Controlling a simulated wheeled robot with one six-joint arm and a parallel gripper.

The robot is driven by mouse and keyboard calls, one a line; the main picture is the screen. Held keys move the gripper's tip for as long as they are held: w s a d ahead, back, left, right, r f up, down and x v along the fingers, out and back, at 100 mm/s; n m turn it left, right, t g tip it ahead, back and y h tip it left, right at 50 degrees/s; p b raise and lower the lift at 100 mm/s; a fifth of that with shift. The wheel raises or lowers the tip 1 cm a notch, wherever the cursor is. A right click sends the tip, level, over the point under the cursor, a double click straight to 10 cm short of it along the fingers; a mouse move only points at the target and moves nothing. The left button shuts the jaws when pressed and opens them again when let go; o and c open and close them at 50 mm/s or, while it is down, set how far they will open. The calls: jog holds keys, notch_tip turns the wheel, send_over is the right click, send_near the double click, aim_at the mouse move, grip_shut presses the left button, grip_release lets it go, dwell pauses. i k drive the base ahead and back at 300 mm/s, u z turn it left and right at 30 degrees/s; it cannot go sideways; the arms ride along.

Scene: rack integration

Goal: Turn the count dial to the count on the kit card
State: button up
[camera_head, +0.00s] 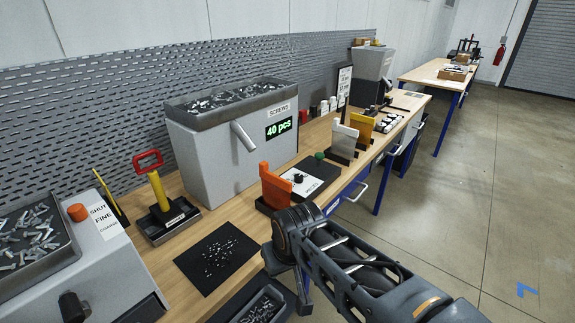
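A grey SCREWS dispenser (218,150) stands on the bench against the perforated panel. Its display (279,129) reads "40 pcs" in green. In front of it, a black box with a white plate carries a small black knob (298,179), which looks like the count dial; its markings are too small to read. A green button (319,155) sits on the same box. A framed white card (343,86) stands farther back, perhaps the kit card; its text is unreadable. My gripper (287,264) is low in front of the bench edge, apart from the knob; its fingers are mostly hidden.
A black mat (217,257) with small parts, a yellow-handled tool with a red grip (158,188) and a bin of screws (262,306) lie nearer. White and yellow uprights (342,141) stand beyond. The right floor is clear.

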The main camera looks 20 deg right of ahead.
aim_at(298, 178)
jog(key=z, duration=0.5)
jog(key=k, duration=1.2)
jog(key=z, duration=1.5)
jog(key=i, duration=1.4)
jog(key=u, duration=0.65)
jog(key=i, duration=0.8)
jog(key=u, duration=2.05)
